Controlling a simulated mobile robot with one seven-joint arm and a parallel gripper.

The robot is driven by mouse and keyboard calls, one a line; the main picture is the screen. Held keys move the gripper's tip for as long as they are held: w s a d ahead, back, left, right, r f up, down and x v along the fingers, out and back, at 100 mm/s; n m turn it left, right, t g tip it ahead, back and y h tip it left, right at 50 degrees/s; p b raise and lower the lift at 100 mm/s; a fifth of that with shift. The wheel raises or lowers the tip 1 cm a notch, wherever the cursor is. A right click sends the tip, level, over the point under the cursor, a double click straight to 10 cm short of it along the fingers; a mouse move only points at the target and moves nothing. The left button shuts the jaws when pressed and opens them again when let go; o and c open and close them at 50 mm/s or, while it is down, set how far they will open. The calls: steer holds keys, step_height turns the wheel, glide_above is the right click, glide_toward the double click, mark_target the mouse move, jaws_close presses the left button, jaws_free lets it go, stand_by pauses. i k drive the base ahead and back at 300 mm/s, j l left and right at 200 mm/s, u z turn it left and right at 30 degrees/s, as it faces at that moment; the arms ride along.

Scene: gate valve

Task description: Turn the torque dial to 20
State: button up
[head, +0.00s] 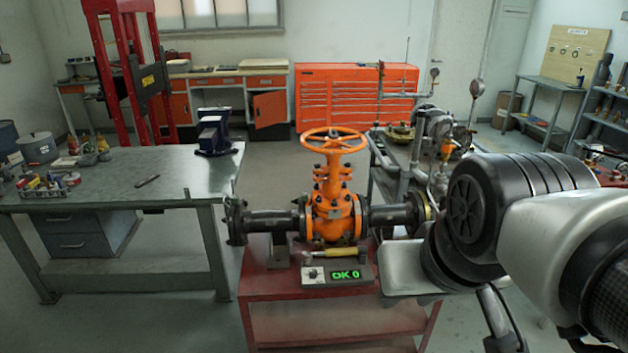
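The torque tester, a small grey box (335,276) with a lit green display, sits on the front of the red stand below the orange valve (333,205). The display seems to read "OK 0". Its small dial (313,273) is on the left of the front panel; its pointer is too small to read. A yellow-handled tool (340,253) lies at the back of the box. My arm comes in from the right.
The red stand (335,325) carries the valve and its black flanged pipes. A grey workbench (120,180) with a blue vise (213,135) stands at left. A trolley with gauges (438,125) is behind my arm. Open floor lies between bench and stand.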

mark_target(313, 273)
steer(key=u, duration=0.25)
steer(key=i+j+z, duration=0.15)
steer(key=i+j, duration=0.15)
steer(key=i, duration=1.05)
